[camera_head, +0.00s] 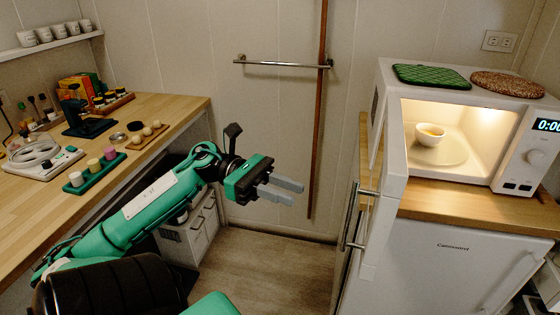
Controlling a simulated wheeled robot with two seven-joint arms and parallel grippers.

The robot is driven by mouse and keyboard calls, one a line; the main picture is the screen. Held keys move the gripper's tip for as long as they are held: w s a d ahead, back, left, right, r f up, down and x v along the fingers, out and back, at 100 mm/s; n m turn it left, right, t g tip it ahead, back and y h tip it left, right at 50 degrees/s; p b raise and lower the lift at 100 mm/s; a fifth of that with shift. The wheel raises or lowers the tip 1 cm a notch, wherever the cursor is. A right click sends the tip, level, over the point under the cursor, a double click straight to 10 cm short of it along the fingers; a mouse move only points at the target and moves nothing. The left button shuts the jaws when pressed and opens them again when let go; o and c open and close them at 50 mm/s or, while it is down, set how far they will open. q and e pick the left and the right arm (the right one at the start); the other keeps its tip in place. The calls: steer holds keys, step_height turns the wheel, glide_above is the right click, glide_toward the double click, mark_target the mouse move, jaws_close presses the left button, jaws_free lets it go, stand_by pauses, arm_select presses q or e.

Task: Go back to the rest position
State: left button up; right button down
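My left arm, green and black, reaches in from the lower left. Its gripper (294,193) hangs in free air over the floor between the wooden counter and the microwave. Its two grey fingers point right and stand slightly apart, with nothing seen between them. My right gripper is out of view.
The white microwave (389,140) stands open and lit at right, with a bowl (430,134) inside. Its door (394,165) juts toward me, above a small fridge (450,265). The wooden counter (165,105) at left holds trays and small items. Floor (270,265) between is clear.

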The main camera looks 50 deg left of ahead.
arm_select(q)
steer(key=shift+s+a, duration=0.15)
steer(key=shift+a, duration=0.35)
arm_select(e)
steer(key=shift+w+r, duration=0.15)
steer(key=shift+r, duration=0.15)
